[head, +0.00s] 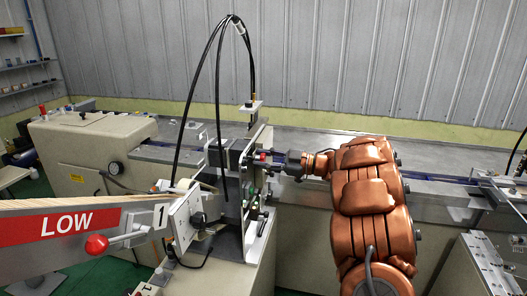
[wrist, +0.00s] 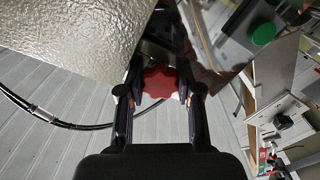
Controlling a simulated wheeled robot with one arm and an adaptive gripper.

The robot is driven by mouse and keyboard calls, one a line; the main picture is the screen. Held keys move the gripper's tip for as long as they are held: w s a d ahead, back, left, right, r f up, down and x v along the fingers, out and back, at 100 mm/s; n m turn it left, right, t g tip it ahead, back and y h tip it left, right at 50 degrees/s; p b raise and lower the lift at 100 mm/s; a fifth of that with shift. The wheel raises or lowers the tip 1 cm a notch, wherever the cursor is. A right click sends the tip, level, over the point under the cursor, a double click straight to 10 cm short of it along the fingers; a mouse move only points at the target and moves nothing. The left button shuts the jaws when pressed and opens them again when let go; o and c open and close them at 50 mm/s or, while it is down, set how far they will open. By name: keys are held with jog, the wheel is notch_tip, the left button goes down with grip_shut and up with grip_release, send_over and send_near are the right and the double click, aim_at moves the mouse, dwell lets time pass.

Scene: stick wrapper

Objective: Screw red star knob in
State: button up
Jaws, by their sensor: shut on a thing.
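The red star knob (wrist: 158,82) sits between the two fingers of my gripper (wrist: 160,95) in the wrist view. The fingers are shut on its sides. In the head view my gripper (head: 273,160) reaches in from the right to the metal bracket of the machine (head: 240,165). A small red bit of the knob (head: 262,156) shows at the fingertips. The knob's stem and its threaded hole are hidden, so I cannot tell how deep it sits.
Black cables (head: 190,90) arch above the bracket. A red ball knob (head: 97,244) and the "LOW" board (head: 66,226) are at the front left. A green button (wrist: 263,34) is at the wrist view's upper right. A long metal bed (head: 440,165) runs behind my arm.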

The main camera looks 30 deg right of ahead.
jog(key=shift+r+m+p, duration=0.3)
jog(key=shift+m+p, duration=0.1)
jog(key=shift+p, duration=0.4)
jog(key=shift+p, duration=0.4)
jog(key=shift+f+m+p, duration=0.1)
jog(key=shift+m+p, duration=0.2)
jog(key=shift+m, duration=0.2)
jog(key=shift+f, duration=0.1)
jog(key=o, duration=1)
jog(key=shift+f, duration=0.15)
